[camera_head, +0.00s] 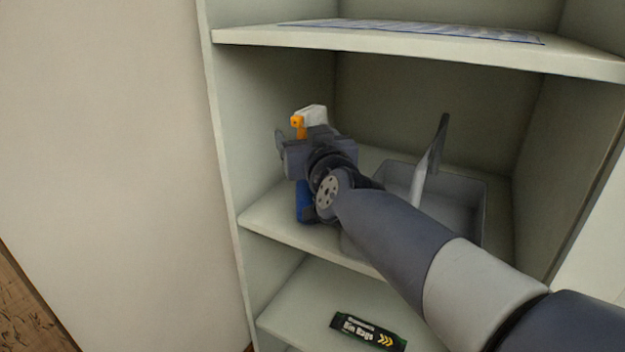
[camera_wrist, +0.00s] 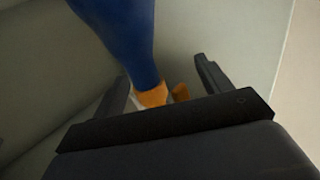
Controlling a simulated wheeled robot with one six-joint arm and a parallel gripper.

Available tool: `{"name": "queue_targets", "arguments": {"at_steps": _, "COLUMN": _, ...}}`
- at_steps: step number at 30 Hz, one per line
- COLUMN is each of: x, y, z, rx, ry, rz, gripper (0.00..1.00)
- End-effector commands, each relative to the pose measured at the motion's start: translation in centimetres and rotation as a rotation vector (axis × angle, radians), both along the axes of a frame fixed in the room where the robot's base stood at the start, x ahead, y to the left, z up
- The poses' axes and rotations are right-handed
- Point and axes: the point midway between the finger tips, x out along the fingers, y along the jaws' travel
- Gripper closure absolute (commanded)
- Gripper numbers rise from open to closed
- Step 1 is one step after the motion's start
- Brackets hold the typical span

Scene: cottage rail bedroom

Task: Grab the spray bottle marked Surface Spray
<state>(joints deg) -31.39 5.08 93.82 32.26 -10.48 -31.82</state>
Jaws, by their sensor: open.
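A spray bottle with a white head (camera_head: 313,115), an orange trigger and a blue body (camera_head: 303,199) stands on the middle shelf, near the left wall. My gripper (camera_head: 306,150) is in front of it and hides most of its middle. In the wrist view the blue bottle (camera_wrist: 122,35) and its orange neck (camera_wrist: 153,96) lie between the two spread fingers of my gripper (camera_wrist: 161,72). The fingers are open, with a visible gap at the right finger. Whether the left finger touches the bottle I cannot tell. No label text is readable.
A grey bin (camera_head: 465,200) stands right of the bottle on the same shelf, with a light, dark-handled object (camera_head: 430,160) rising from it. A green-black package (camera_head: 368,332) lies on the shelf below. The upper shelf (camera_head: 400,40) and left side panel (camera_head: 222,160) bound the space.

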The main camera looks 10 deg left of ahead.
Motion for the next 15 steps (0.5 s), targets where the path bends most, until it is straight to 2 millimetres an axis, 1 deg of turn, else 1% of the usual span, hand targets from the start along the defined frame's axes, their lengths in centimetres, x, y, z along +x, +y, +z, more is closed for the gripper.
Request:
{"name": "queue_targets", "arguments": {"at_steps": 3, "x": -0.02, "y": -0.02, "z": 0.02, "rx": 0.000, "ry": 0.000, "rz": 0.000, "gripper": 0.28}}
{"name": "queue_targets", "arguments": {"at_steps": 15, "x": -0.05, "y": -0.04, "z": 0.02, "rx": 0.000, "ry": 0.000, "rz": 0.000, "gripper": 0.60}}
